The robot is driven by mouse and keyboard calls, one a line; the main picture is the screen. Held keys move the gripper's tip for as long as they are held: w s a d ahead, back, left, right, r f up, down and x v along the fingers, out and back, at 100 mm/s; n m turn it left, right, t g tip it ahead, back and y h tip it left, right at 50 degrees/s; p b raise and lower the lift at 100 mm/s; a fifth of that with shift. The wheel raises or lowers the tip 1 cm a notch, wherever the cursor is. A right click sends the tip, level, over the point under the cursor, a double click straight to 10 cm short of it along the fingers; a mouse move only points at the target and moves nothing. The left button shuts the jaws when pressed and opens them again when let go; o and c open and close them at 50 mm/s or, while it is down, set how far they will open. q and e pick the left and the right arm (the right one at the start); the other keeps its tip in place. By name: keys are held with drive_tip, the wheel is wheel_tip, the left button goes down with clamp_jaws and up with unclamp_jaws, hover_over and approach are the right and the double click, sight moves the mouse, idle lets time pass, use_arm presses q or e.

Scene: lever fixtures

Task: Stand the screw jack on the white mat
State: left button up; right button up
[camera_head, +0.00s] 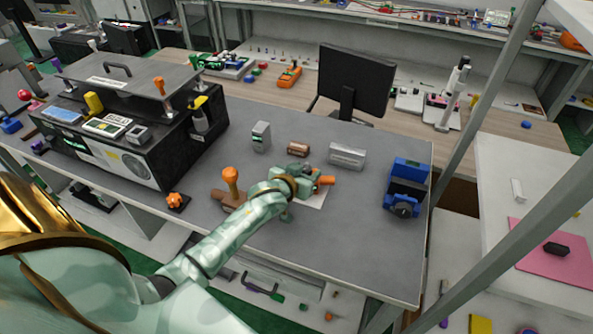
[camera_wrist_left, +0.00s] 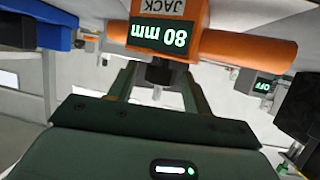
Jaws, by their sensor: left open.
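The screw jack (camera_head: 327,181) shows in the head view as an orange part just beyond my left gripper. In the left wrist view the jack (camera_wrist_left: 250,50) is large and orange, with an upside-down "80 mm" display, a grey "JACK" label and a dark stem between the fingers. My left gripper (camera_wrist_left: 158,95) is open around or close behind that stem; contact cannot be told. In the head view the left gripper (camera_head: 303,180) is over the white mat (camera_head: 316,200), covering part of it. The jack's underside is hidden there. My right gripper is not in view.
A blue vise (camera_head: 408,185) stands at the right of the grey table. A silver block (camera_head: 347,156), a brown cylinder (camera_head: 298,149) and a grey box (camera_head: 261,136) stand behind the gripper. An orange-knobbed lever (camera_head: 231,181) is left. The front right tabletop is clear.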

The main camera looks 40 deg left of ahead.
use_arm(q)
drive_tip(key=p+v, duration=0.2)
drive_tip(key=v, duration=0.9)
drive_tip(key=shift+p, duration=0.3)
